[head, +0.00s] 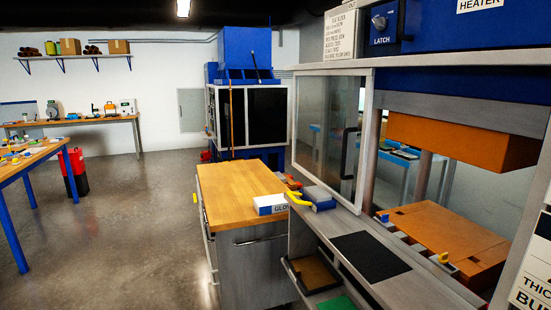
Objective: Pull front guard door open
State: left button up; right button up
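The front guard door (322,130) is a clear panel in a pale metal frame, on the press at the right of the head view. A dark upright handle (350,153) is on its right side. The panel stands left of a grey post, and the bay right of the post shows uncovered. In that bay an orange upper block (460,138) hangs above an orange lower plate (445,236), with a gap between them. I cannot tell whether the panel is fully shut or partly open. Neither of my grippers is in view.
A grey ledge (345,215) with a black mat (371,256) runs below the door. Yellow-handled tools (300,199) lie near its far end. A wood-topped cabinet (237,188) with a box of gloves (270,204) stands to the left. Floor (120,230) is clear at left centre.

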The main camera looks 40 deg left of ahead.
aim_at(370, 73)
jog(key=u, duration=1.85)
jog(key=i, duration=0.15)
jog(key=z, duration=1.25)
jog(key=i, duration=0.95)
jog(key=z, duration=0.7)
